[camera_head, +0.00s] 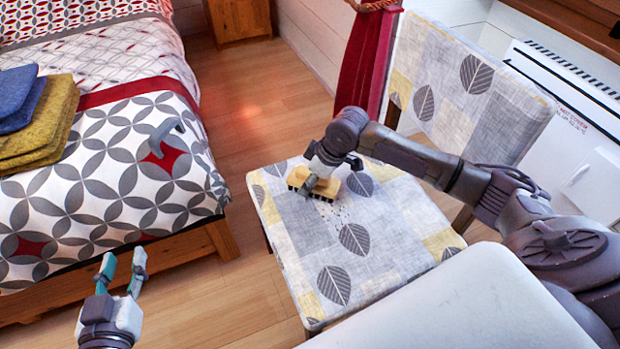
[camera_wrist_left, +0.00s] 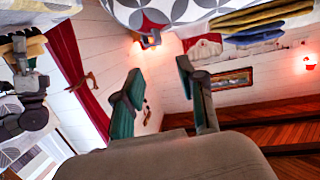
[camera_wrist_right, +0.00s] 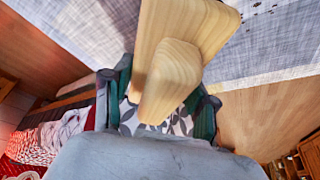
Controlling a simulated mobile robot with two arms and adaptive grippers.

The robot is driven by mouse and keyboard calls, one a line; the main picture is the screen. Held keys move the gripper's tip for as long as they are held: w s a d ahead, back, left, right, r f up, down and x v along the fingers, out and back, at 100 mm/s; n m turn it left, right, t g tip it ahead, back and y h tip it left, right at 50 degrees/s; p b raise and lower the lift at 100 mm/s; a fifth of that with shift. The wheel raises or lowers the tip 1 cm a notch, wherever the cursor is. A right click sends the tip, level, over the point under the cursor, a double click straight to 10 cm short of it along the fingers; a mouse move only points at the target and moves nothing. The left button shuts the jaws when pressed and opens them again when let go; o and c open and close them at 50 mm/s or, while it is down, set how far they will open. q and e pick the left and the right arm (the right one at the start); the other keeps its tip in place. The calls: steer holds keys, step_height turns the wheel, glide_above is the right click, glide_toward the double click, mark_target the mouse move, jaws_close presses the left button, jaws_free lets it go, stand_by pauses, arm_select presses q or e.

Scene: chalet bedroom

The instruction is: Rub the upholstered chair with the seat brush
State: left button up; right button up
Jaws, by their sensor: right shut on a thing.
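The upholstered chair (camera_head: 350,268) has a pale patchwork cover with grey leaf prints on seat and back. Small dark crumbs (camera_head: 340,212) lie on the seat beside the brush. The seat brush (camera_head: 324,188) has a light wooden body and dark bristles, and rests at the seat, bristles down. My right gripper (camera_head: 322,172) is shut on its wooden handle; the handle shows between the fingers in the right wrist view (camera_wrist_right: 172,80). Whether the bristles press on the fabric is hard to tell. My left gripper (camera_head: 121,270) is open and empty, above the floor near the bed; its fingers show in the left wrist view (camera_wrist_left: 158,100).
A bed (camera_head: 110,170) with patterned cover stands at left, with folded blue and mustard cloths (camera_head: 40,110) and a grey handle-shaped thing (camera_head: 165,135) on it. A red curtain (camera_head: 366,60) and white heater (camera_head: 575,110) stand behind the chair. Wooden floor (camera_head: 245,110) is clear between.

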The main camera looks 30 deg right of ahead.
arm_select(q)
steer(key=shift+w+d+r+t, duration=0.15)
steer(key=shift+r+t, duration=0.15)
steer(key=shift+r, duration=0.3)
arm_select(e)
steer(key=shift+f, duration=0.95)
